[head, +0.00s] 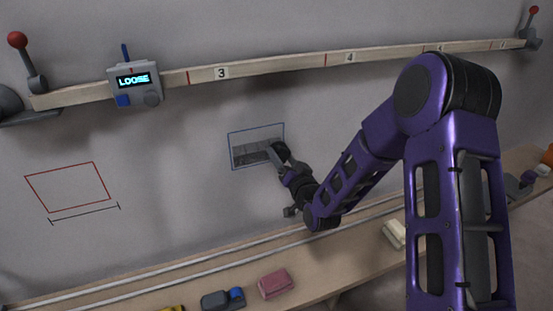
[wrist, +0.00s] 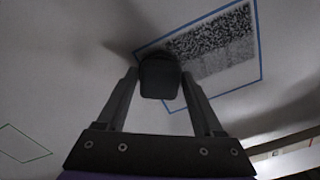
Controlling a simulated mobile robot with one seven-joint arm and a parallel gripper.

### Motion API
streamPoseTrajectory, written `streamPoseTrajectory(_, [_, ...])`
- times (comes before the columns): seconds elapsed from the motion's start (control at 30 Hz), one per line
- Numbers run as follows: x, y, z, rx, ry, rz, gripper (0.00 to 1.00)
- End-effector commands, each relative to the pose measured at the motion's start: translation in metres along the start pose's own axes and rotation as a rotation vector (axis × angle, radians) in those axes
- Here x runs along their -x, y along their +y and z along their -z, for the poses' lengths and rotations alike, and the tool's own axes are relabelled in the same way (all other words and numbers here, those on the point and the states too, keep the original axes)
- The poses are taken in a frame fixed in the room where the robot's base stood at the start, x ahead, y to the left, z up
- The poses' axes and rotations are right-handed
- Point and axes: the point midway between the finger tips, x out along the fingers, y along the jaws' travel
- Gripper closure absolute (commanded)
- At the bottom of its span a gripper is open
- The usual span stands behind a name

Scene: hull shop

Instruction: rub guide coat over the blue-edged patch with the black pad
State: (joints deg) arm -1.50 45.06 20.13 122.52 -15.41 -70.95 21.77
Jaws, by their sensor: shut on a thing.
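The blue-edged patch (head: 250,158) is a blue outline on the grey wall, left of my arm in the head view. It also shows in the wrist view (wrist: 232,88). Dark speckled coat covers its upper part in the wrist view; a strip along the lower edge looks bare. My gripper (head: 279,154) is at the patch's right side in the head view. In the wrist view my gripper (wrist: 160,84) is shut on the black pad (wrist: 160,76). The pad is at the patch's edge and hides part of it. I cannot tell if it touches the wall.
A wooden batten (head: 290,66) with numbered marks runs above the patch, with a device (head: 135,84) reading "LOOSE". A red outline (head: 68,187) is at left. A shelf (head: 330,262) below holds a pink block (head: 275,283), a grey-blue tool (head: 222,299) and a cream block (head: 394,234).

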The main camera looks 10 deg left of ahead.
Motion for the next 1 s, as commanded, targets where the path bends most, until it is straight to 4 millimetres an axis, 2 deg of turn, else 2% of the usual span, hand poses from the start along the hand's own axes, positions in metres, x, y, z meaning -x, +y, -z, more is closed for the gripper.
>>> streamPoseTrajectory(0.2, [0.000, 0.013, 0.009, 0.002, 0.003, -0.001, 0.80])
streamPoseTrajectory(0.6, [0.001, 0.000, 0.027, 0.001, 0.002, 0.000, 0.80])
streamPoseTrajectory(0.77, [0.001, -0.003, 0.024, 0.001, 0.001, 0.001, 0.80])
streamPoseTrajectory(1.0, [0.000, -0.021, 0.014, 0.000, -0.001, 0.002, 0.80])
